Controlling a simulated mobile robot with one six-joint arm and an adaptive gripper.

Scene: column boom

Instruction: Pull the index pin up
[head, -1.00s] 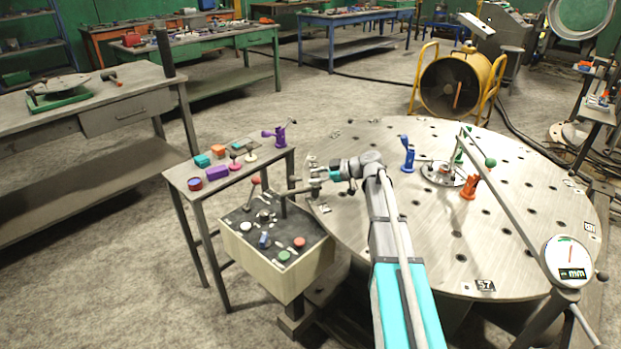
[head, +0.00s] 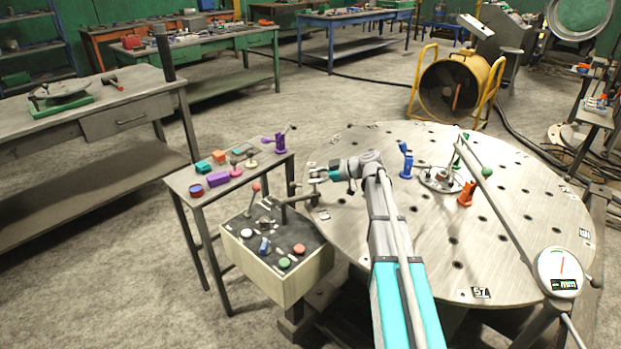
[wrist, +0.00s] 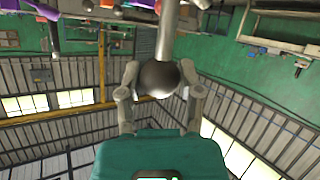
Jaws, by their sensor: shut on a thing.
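The index pin's dark ball knob (wrist: 158,78) sits between my fingers in the wrist view, with its grey rod running to the top edge. My gripper (wrist: 160,85) is shut on this knob. In the head view my gripper (head: 315,176) is over the left rim of the round table (head: 430,245), above the bracket arm (head: 296,199) beside the control box. The knob is too small to make out there. The pin's lower end cannot be made out.
The control box (head: 262,275) with a red-knobbed lever (head: 254,196) and buttons stands left of the table. A small side table (head: 186,181) holds coloured parts. Blue (head: 405,160) and orange (head: 466,194) clamps stand on the round table. A dial gauge (head: 558,270) is at the right.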

